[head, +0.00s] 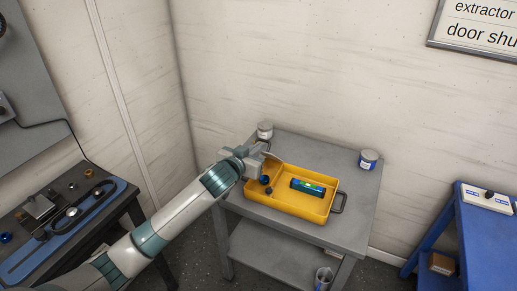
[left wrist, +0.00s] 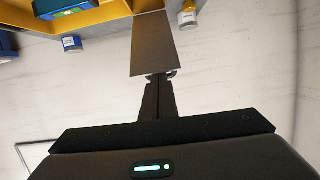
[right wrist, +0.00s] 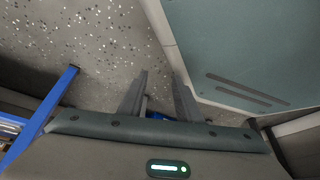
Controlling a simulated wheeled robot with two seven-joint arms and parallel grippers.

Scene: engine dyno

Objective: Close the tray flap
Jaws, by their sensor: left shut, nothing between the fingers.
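A yellow tray (head: 290,220) lies on a grey table, holding a teal-and-black tool (head: 308,187) and small round dark parts. My left gripper (head: 262,152) is at the tray's far left end, shut and empty. In the left wrist view, a flat grey-brown panel (left wrist: 153,45), which looks like the tray flap, extends from the yellow tray edge (left wrist: 100,15) toward my left fingertips (left wrist: 158,78). A small dark loop shows at its near end, by the fingertips; I cannot tell whether they touch it. My right gripper (right wrist: 160,85) is open and empty, away from the tray.
The grey table (head: 262,225) has a jar (head: 265,130) at its back left corner and another (head: 368,159) at the back right. A dark bench (head: 75,215) stands left and a blue bench (head: 480,235) right. Walls close in the corner behind the table.

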